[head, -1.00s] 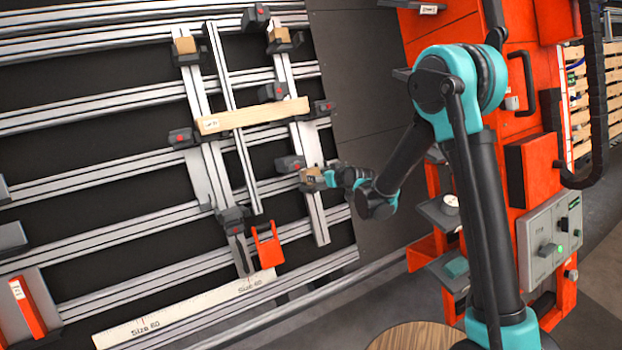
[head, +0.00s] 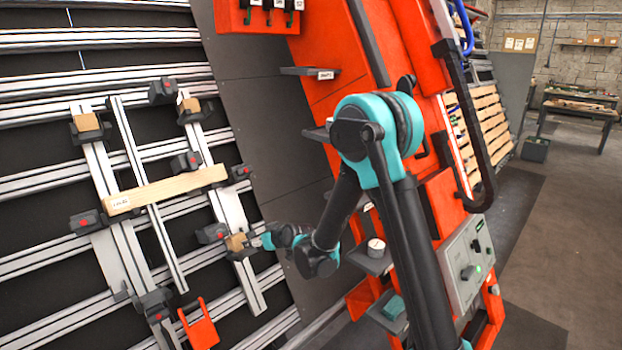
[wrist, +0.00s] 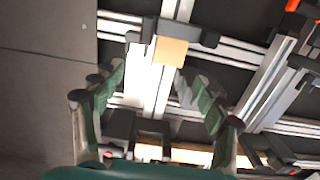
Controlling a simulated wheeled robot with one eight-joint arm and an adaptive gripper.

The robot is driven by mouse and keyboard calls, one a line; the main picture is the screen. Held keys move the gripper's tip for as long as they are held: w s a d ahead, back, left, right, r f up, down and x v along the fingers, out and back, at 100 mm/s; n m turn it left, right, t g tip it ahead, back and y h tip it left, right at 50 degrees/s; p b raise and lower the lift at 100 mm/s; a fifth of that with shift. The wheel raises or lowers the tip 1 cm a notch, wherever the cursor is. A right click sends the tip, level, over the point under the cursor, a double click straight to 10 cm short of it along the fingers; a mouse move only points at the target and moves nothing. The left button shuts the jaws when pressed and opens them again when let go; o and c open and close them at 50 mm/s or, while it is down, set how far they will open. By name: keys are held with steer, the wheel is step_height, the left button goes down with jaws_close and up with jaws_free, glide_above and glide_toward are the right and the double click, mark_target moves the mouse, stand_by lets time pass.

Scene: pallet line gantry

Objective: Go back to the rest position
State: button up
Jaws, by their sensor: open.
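My gripper (head: 262,241) is at the lower right of the rail frame, at the end of my bent teal and black arm. In the wrist view its two green-padded fingers (wrist: 152,80) are spread apart with nothing gripped between them. A small wooden block (head: 236,242) sits at a dark clamp on the rail, just left of the gripper. The same block shows in the wrist view (wrist: 170,51), beyond the fingertips. Whether a finger touches it I cannot tell.
A longer labelled wooden bar (head: 165,190) lies across the rails, with several dark clamps around it. An orange cabinet (head: 335,65) with shelves and a control box (head: 466,265) stands close behind my arm. Open floor (head: 560,215) lies at the right.

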steer(key=s+d+r+m+h, duration=0.2)
steer(key=s+d, duration=0.1)
steer(key=d, duration=0.9)
steer(key=s+d+r+m+h, duration=0.15)
steer(key=s+d, duration=0.25)
steer(key=d, duration=0.9)
steer(key=s+d+f+m+g+h, duration=0.2)
steer(key=s+d+m, duration=0.1)
steer(key=s+d, duration=0.7)
steer(key=s+d+f+m+g+h, duration=0.1)
steer(key=s+d+f+m+h, duration=0.1)
steer(key=s+d, duration=0.8)
steer(key=shift+m+g+h, duration=0.4)
steer(key=shift+m+h, duration=0.15)
steer(key=shift+h, duration=0.2)
